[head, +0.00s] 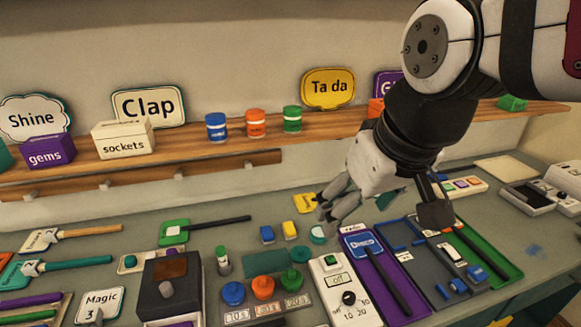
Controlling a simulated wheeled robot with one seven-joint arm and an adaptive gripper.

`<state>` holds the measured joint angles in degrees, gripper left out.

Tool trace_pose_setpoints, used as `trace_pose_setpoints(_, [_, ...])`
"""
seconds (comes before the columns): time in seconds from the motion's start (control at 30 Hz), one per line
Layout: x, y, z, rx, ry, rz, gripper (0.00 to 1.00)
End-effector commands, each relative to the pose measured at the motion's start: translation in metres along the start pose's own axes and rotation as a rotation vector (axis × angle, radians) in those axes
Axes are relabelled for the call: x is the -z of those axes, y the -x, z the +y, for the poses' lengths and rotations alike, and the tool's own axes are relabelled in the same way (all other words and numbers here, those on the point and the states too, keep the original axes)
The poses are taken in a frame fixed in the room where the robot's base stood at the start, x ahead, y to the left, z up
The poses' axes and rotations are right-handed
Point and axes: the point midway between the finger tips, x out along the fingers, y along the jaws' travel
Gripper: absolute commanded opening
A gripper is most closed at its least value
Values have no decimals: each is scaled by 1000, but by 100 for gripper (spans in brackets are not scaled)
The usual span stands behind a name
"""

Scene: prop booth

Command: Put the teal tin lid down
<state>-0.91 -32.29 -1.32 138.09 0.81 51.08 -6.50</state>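My gripper (327,212) hangs over the grey counter at the middle of the head view, fingers pointing down and to the left. A small round teal piece with a pale middle (318,235), which looks like the tin lid, shows just below the fingertips. I cannot tell whether it touches the fingers or lies on the counter. The fingers overlap in this view, so the gap between them is unclear. A dark teal patch (391,198) shows partly hidden behind my gripper.
A switch box (335,290), a purple tray (376,283) and a green tray (487,251) stand close in front and right. A wooden shelf (190,141) with coloured tins runs behind.

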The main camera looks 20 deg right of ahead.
Motion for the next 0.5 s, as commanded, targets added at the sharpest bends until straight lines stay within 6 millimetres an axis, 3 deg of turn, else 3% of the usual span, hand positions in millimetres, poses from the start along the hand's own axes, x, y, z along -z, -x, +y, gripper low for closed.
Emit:
trace_pose_setpoints(0.2, [-34, 15, -2, -24, -79, 63, 70])
trace_pose_setpoints(0.5, [-40, 16, -3, -27, -96, 72, 70])
